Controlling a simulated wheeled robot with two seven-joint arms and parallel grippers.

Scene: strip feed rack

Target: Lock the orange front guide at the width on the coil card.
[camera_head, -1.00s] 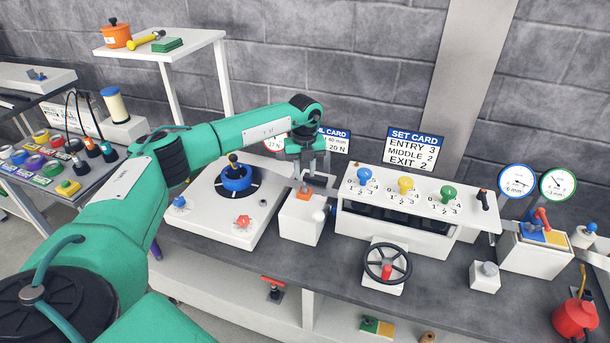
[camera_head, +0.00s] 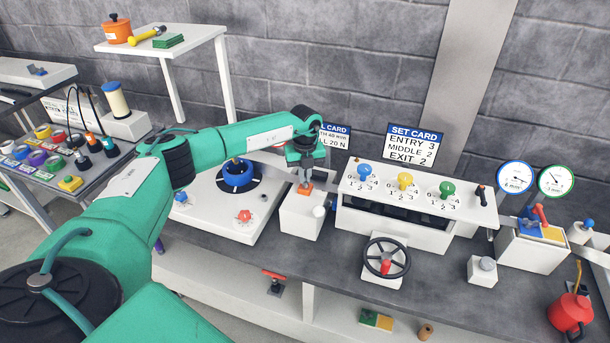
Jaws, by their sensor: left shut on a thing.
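The orange front guide (camera_head: 296,192) sits on top of a white block (camera_head: 298,219) left of the middle of the bench. My left gripper (camera_head: 305,187) points down and is shut on its upper part. A white round knob (camera_head: 319,212) is on the block's right side, and the gripper is apart from it. My right gripper is not in view.
Left of the block is a white plate with a blue ring (camera_head: 237,177). To the right stand a white unit (camera_head: 405,220) with several coloured knobs and a black handwheel (camera_head: 387,258). The set card (camera_head: 413,146) is behind. Bare bench (camera_head: 335,254) lies in front of the block.

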